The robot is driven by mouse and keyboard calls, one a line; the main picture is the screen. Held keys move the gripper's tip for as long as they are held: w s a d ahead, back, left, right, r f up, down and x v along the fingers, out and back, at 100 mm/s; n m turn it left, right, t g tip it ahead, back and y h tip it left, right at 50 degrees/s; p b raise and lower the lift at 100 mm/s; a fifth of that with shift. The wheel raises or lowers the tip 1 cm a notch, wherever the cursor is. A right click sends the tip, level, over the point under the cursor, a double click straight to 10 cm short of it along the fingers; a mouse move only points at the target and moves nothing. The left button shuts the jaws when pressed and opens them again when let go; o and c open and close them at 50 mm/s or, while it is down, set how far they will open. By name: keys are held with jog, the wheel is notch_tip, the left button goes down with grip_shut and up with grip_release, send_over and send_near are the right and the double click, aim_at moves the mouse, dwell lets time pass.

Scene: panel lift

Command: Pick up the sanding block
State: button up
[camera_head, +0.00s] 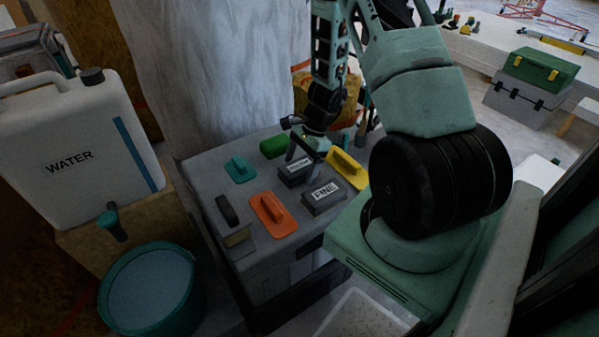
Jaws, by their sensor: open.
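Two dark grey blocks with white labels, which look like sanding blocks, lie on the grey box top. The nearer block (324,196) is labelled "FINE". The farther block (296,174) has a label too small to read surely. My gripper (304,157) is open and points down at the farther block, with its fingers close above or around it. I cannot tell whether they touch it. Nothing shows between the fingers except that block, partly covered by them.
An orange float (273,214), a teal float (240,169), a green block (273,147), a yellow float (347,170) and a dark-handled tool (229,213) crowd the grey box top (203,180). A white water jug (75,150) and a teal bucket (150,287) stand left.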

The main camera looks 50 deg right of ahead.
jog(key=shift+a+f, duration=0.15)
jog(key=shift+f, duration=0.2)
jog(key=shift+f, duration=0.2)
jog(key=c, duration=1.2)
